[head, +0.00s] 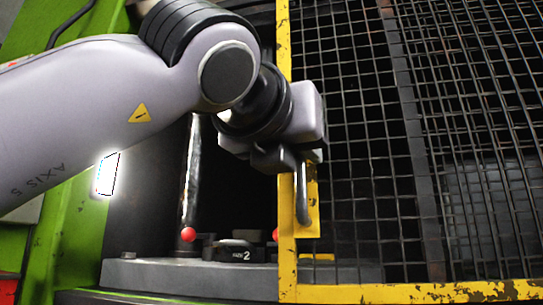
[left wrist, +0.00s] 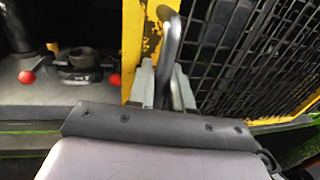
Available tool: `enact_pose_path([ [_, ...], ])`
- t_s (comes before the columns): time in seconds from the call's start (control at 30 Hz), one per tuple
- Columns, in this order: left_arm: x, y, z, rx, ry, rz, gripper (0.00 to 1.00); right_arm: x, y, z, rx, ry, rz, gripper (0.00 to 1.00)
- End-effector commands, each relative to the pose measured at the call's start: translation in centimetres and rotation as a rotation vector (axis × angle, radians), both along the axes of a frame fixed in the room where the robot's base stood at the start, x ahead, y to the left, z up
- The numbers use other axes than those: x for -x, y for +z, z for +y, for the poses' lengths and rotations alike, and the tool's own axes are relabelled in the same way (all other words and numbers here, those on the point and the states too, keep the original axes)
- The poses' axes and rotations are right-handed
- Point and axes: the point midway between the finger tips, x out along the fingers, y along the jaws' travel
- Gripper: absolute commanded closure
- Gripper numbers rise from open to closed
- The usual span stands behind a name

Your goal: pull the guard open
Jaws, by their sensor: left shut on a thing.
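The guard (head: 284,120) is a yellow-framed panel with black wire mesh, standing on the right of the head view. Its frame also shows in the left wrist view (left wrist: 134,40). A grey bar handle (head: 302,205) sits on a yellow plate at the guard's left edge. The handle shows in the left wrist view (left wrist: 170,45) as a bent bar between the fingers. My left gripper (head: 299,167) is shut on the handle's upper part; its fingers also show in the left wrist view (left wrist: 163,88). My right gripper is in neither view.
Left of the guard's edge is a dark opening with a grey bed (head: 190,277), a black block marked 2 (head: 241,254) and a red ball knob (head: 188,234). A green press column (head: 68,235) with a bright lamp (head: 108,175) stands at the left.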

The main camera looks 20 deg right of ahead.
Motion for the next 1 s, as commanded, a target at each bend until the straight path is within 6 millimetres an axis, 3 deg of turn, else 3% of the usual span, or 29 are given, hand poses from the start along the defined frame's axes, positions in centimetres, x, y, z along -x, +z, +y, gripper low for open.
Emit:
enact_pose_path([
  [0.43,0.5,0.3,-0.4,0.006,-0.004,-0.007,1.00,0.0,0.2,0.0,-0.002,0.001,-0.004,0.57],
  [0.47,0.5,0.3,-0.4,0.006,-0.004,-0.007,0.77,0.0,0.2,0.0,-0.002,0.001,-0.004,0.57],
  [0.5,0.4,0.3,-0.4,0.006,-0.004,-0.007,0.64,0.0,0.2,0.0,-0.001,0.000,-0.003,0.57],
  [0.83,0.5,0.1,-0.2,0.004,-0.003,-0.003,0.64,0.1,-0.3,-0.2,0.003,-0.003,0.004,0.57],
  [1.0,1.7,0.0,1.1,0.004,-0.003,-0.005,0.64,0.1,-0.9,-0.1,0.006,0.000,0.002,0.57],
])
